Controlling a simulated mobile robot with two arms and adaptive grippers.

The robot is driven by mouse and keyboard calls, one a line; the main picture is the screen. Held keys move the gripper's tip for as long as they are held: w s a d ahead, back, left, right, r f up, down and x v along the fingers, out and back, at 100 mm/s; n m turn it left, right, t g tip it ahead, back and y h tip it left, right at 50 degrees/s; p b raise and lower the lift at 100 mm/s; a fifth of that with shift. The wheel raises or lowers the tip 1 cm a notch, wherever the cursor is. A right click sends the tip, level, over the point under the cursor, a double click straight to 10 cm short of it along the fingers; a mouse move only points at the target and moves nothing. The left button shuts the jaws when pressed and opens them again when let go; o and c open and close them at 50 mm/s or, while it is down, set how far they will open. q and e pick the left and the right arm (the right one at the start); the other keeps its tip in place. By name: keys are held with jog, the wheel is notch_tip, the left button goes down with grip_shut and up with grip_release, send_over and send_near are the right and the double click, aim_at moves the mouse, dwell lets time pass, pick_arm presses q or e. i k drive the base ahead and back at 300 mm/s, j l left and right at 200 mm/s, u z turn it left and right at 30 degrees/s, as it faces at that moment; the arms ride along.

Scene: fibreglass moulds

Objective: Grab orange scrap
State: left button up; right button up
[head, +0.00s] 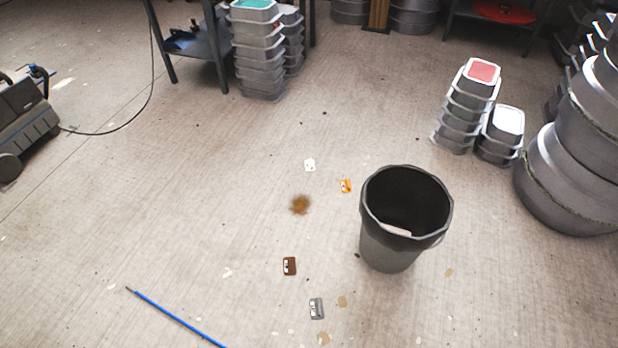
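The orange scrap (346,186) is a small flat piece with white marks. It lies on the floor just left of the dark bucket's rim, apart from it. Neither of my grippers shows in the head view.
A dark open bucket (375,225) stands right of centre with a pale piece inside. A blue rod (175,318) lies front left. Stacked moulds (466,107) stand at right.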

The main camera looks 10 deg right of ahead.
aim_at(345, 184)
jog(key=i+j+u, duration=0.95)
jog(key=i+u, duration=0.35)
jog(key=i+l+z, duration=0.1)
jog(key=i+z, duration=0.35)
jog(key=i+j+z, duration=0.15)
jog(key=i+z, duration=0.25)
jog(key=i, duration=0.2)
jog(key=i+j+z, duration=0.3)
jog(key=i+z, duration=0.15)
jog(key=i+l+z, duration=0.1)
jog(key=i+z, duration=0.2)
jog(key=i, duration=0.5)
jog(key=i+j+z, duration=0.15)
jog(key=i+z, duration=0.15)
jog(key=i, duration=0.45)
jog(key=i+z, duration=0.2)
jog(key=z, duration=0.2)
jog(key=i+z, duration=0.2)
jog(key=z, duration=0.2)
jog(key=i+j+z, duration=0.1)
jog(key=z, duration=0.25)
jog(key=i+j+z, duration=0.2)
jog(key=z, duration=0.2)
jog(key=i, duration=0.05)
